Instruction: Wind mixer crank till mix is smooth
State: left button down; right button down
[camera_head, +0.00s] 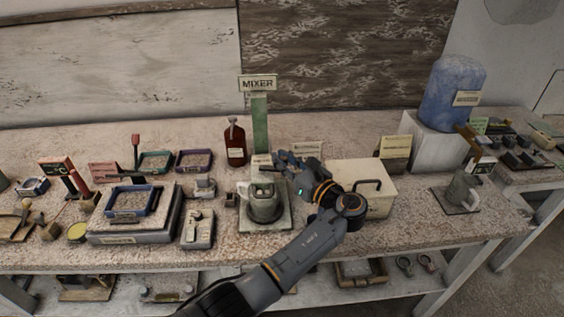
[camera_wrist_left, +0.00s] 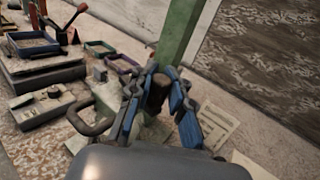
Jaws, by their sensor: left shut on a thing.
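The mixer has a green post (camera_head: 260,125) with a "MIXER" sign on top. A grey-green mixing pot (camera_head: 264,207) with a side handle stands on its base. The pot's contents cannot be made out. My left gripper (camera_head: 283,163) is above and just right of the pot, at the foot of the post. In the left wrist view, its blue-padded fingers (camera_wrist_left: 160,105) are shut around a brown upright crank knob (camera_wrist_left: 158,90). The rest of the crank is mostly hidden by the gripper. My right gripper is not in view.
A cream box with a black handle (camera_head: 372,200) stands close right of my left forearm. A dark red bottle (camera_head: 236,145) is behind the pot. A scale with a blue tray (camera_head: 132,203) is to the left. A blue tank (camera_head: 452,95) stands at the far right.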

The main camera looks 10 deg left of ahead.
aim_at(285, 157)
pick_arm(q)
jog(key=shift+d, duration=0.15)
jog(key=c, duration=1.2)
grip_release()
jog(key=shift+d, duration=0.1)
jog(key=shift+r, duration=0.25)
notch_tip(285, 157, up, 10)
jog(key=shift+f, duration=0.2)
jog(key=shift+f, duration=0.1)
